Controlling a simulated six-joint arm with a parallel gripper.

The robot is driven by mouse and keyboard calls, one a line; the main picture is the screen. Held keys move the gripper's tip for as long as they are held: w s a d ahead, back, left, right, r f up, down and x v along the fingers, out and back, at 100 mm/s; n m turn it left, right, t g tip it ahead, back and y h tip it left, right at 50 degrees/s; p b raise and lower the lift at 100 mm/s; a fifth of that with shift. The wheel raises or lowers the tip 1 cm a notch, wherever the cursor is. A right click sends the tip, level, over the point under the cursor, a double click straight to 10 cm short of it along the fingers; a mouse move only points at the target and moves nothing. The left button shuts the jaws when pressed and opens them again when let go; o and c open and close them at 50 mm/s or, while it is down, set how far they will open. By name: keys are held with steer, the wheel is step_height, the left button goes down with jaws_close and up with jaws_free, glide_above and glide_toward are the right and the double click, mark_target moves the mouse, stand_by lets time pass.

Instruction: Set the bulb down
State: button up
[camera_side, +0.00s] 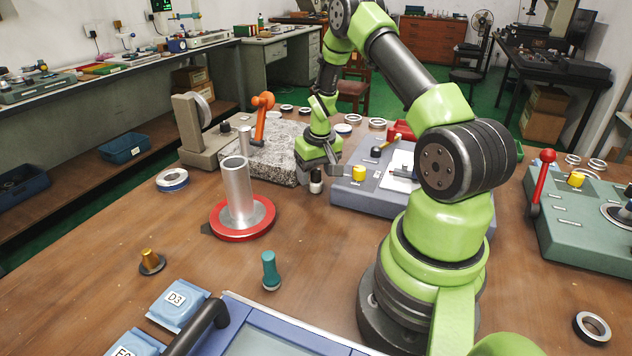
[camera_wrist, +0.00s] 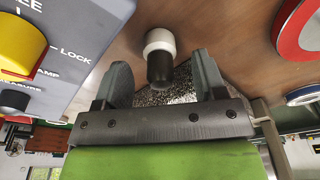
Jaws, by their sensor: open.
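The bulb (camera_side: 316,187) is a small black and white piece standing upright on the wooden table, between the granite block and the grey-blue control box. In the wrist view the bulb (camera_wrist: 160,66) shows a black end and a white collar. My gripper (camera_side: 318,172) is low over the bulb in the side view. In the wrist view its two grey fingers (camera_wrist: 161,62) are apart, one on each side of the bulb, with gaps showing. Whether a finger touches it lower down I cannot tell.
The granite block (camera_side: 275,155) lies left of my gripper. The control box (camera_side: 365,198) with a yellow knob (camera_side: 359,173) is close on the right. A metal cylinder (camera_side: 238,190) stands on a red ring (camera_side: 258,222). A teal-handled piece (camera_side: 269,268) stands in front. Open table lies between them.

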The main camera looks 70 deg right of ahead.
steer(key=shift+w+d+f, duration=0.1)
steer(key=shift+w+f, duration=0.05)
steer(key=shift+f, duration=1.2)
steer(key=c, duration=1)
steer(key=shift+c, duration=0.2)
steer(key=shift+r, duration=0.15)
step_height(320, 180, up, 9)
steer(key=shift+f, duration=0.2)
steer(key=shift+w+d+r, duration=0.1)
steer(key=shift+d+r, duration=0.15)
steer(key=shift+r, duration=0.1)
steer(key=d+m, duration=0.2)
steer(key=d, duration=1.2)
steer(key=f, duration=0.9)
steer(key=shift+a+f, duration=0.15)
steer(key=shift+a, duration=0.05)
